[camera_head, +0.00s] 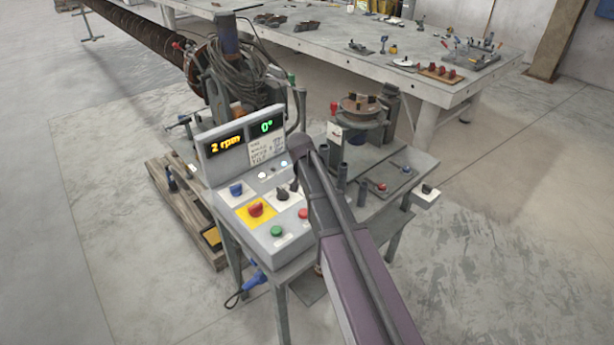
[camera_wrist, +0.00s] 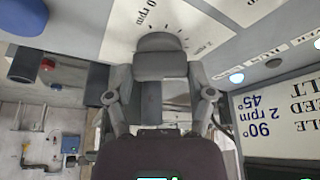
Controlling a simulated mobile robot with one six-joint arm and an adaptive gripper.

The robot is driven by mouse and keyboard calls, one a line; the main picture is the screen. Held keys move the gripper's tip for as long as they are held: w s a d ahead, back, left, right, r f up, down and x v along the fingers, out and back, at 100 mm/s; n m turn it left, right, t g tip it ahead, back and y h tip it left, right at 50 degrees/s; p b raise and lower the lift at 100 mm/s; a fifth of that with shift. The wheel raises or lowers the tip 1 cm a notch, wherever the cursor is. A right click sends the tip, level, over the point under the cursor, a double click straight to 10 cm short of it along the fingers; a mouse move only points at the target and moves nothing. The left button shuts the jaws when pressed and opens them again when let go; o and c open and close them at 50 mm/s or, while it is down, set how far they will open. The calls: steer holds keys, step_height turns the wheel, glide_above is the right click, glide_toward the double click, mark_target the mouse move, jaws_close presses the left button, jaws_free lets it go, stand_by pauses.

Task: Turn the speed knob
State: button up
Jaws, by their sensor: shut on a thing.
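The control panel (camera_head: 237,155) stands on a small metal table. Its display (camera_head: 227,144) reads "2 rpm" in yellow and "0°" in green. In the wrist view, my gripper (camera_wrist: 160,72) is shut on the grey speed knob (camera_wrist: 160,42). The knob stands in front of a white dial label (camera_wrist: 205,38) with tick marks and an "rpm" marking. The gripper hides part of the knob and the dial, so I cannot read its pointer. In the head view, my arm crosses the right side of the panel and partly hides this area.
A blue knob (camera_head: 236,189), a red knob (camera_head: 255,208) on a yellow plate, a green button (camera_head: 277,231) and a red button (camera_head: 303,213) sit near the arm. An instruction card (camera_wrist: 270,115) and small lights (camera_wrist: 237,78) lie right of the gripper in the wrist view.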

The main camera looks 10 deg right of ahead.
steer(key=shift+m, duration=0.6)
steer(key=o, duration=1.1)
steer(key=shift+n, duration=0.5)
